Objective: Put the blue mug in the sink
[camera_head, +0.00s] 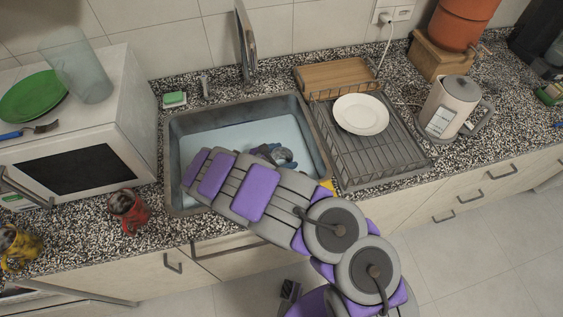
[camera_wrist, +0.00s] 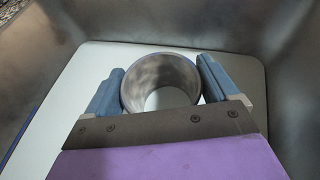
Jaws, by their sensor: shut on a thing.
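My gripper (camera_wrist: 160,85) is shut on the mug (camera_wrist: 160,73), with one blue-grey finger on each side of it. In the wrist view I look into its round opening; the inside looks grey. In the head view my arm reaches over the front rim of the sink (camera_head: 173,150), and my gripper (camera_head: 268,152) is inside the basin outline with the mug (camera_head: 285,155), small and dark blue-grey there. The sink also shows in the wrist view (camera_wrist: 285,70). I cannot tell whether the mug touches what is below it.
A pale flat surface (camera_wrist: 75,85) with a blue edge lies in the sink. A rack (camera_head: 365,155) with a white plate (camera_head: 360,114) stands right of the sink, a faucet (camera_head: 246,45) behind it. A red mug (camera_head: 128,210) is left on the counter, near the microwave (camera_head: 75,165).

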